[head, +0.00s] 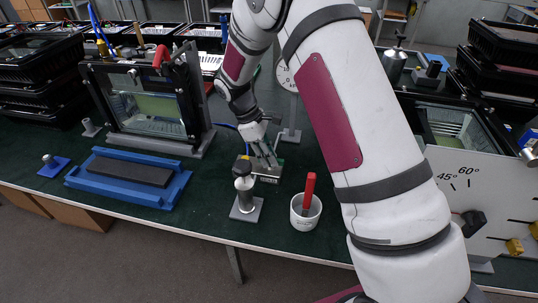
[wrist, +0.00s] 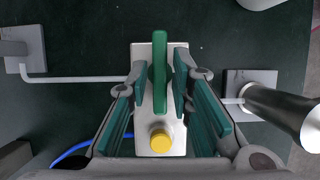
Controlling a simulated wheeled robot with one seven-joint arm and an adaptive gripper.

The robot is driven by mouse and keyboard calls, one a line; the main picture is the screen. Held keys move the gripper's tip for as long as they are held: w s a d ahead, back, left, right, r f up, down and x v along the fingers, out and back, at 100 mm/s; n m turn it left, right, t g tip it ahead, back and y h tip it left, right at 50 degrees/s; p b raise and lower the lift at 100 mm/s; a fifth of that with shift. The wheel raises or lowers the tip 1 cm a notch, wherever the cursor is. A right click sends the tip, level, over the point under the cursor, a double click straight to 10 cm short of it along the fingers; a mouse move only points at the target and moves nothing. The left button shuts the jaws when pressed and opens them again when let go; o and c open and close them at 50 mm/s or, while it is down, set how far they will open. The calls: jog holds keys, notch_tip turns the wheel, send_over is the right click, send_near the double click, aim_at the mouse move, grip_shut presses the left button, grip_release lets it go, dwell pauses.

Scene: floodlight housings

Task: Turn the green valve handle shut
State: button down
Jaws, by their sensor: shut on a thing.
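The green valve handle (wrist: 160,72) shows in the wrist view as an upright bar running up and down the picture, along the pale valve block (wrist: 148,122) and crosswise to the thin pipe. A yellow cap (wrist: 160,140) sits on the block below the handle. My gripper (wrist: 160,84) is shut on the handle, with one teal finger pad on each side of it. In the head view my gripper (head: 264,152) reaches down over the valve block (head: 268,174). The handle is not clearly visible there, and my arm hides part of the bench.
A metal cylinder on a stand (head: 245,195) stands close in front of the valve, at right in the wrist view (wrist: 287,110). A white cup (head: 306,212) holds a red-handled tool. A blue tray (head: 125,180) lies left. A pipe (wrist: 80,79) and blue hose (wrist: 72,151) are near.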

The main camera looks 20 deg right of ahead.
jog(key=c, duration=1.6)
grip_release()
jog(key=shift+c, duration=0.2)
jog(key=shift+r, duration=0.1)
jog(key=v, duration=1.1)
jog(key=shift+r, duration=0.4)
jog(key=s+d+r+m+t+y+p, duration=0.1)
jog(key=s+d+r+m+t, duration=0.15)
jog(key=s+r, duration=0.6)
jog(key=s+d+r+m+t+y+p, duration=0.1)
jog(key=s+d+r+m, duration=0.15)
jog(key=s+r, duration=0.6)
jog(key=s+r+m+t+y+p, duration=0.1)
jog(key=s+m, duration=0.5)
jog(key=s, duration=1.2)
jog(key=shift+r+m+t+y+p, duration=0.4)
jog(key=shift+t+y, duration=0.1)
jog(key=shift+t, duration=0.55)
